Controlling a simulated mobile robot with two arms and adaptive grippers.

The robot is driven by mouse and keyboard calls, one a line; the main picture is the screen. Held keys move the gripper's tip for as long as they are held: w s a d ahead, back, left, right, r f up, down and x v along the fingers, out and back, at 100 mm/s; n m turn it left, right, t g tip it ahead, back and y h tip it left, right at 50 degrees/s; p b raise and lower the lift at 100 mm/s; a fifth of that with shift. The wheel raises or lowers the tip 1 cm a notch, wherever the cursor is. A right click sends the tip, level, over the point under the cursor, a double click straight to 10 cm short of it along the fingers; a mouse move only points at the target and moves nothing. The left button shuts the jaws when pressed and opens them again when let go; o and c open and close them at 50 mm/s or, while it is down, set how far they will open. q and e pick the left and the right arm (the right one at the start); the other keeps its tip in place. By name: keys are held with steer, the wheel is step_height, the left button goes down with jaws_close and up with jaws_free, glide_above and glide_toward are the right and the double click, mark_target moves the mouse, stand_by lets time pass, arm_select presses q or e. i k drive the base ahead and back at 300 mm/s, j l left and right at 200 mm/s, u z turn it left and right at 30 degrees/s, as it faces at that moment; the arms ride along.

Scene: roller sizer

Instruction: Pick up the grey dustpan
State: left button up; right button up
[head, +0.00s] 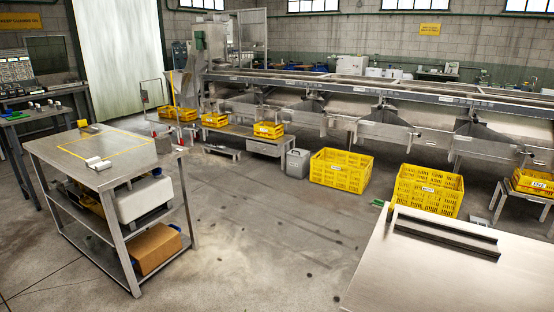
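I cannot make out a grey dustpan for certain. A grey upright object with a handle-like top (297,163) stands on the floor left of the yellow crates; it looks more like a canister. A small flat grey piece (480,220) lies on the floor at the right, partly hidden by the near table; I cannot tell what it is. Neither of my grippers is in view.
A steel trolley (120,150) with shelves stands at the left. Large yellow crates (341,170) (428,190) stand before the long sizer (350,85). A steel table (440,275) with dark bars fills the near right. The middle floor (260,230) is clear.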

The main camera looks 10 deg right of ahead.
mark_target(480, 220)
steer(key=i+j+u, duration=0.25)
steer(key=i+u, duration=0.6)
steer(key=i, duration=0.25)
steer(key=i+l+z, duration=0.1)
steer(key=i+z, duration=0.75)
steer(key=i+j+z, duration=0.25)
steer(key=i+z, duration=0.2)
steer(key=i+l+z, duration=0.25)
steer(key=i+z, duration=0.2)
steer(key=i, duration=0.45)
steer(key=i+j+z, duration=0.1)
steer(key=i+z, duration=0.4)
steer(key=i, duration=0.45)
steer(key=i+z, duration=0.4)
steer(key=i, duration=1.3)
steer(key=i+l+z, duration=0.3)
steer(key=l, duration=0.25)
steer(key=i+l+z, duration=0.25)
steer(key=i+l, duration=0.2)
steer(key=l, duration=0.5)
steer(key=i+l, duration=0.15)
steer(key=l, duration=0.3)
steer(key=i+j, duration=0.15)
steer(key=i, duration=0.3)
steer(key=i+j+z, duration=0.1)
steer(key=i, duration=0.35)
steer(key=i+j+z, duration=0.1)
steer(key=i, duration=0.3)
steer(key=j, duration=0.15)
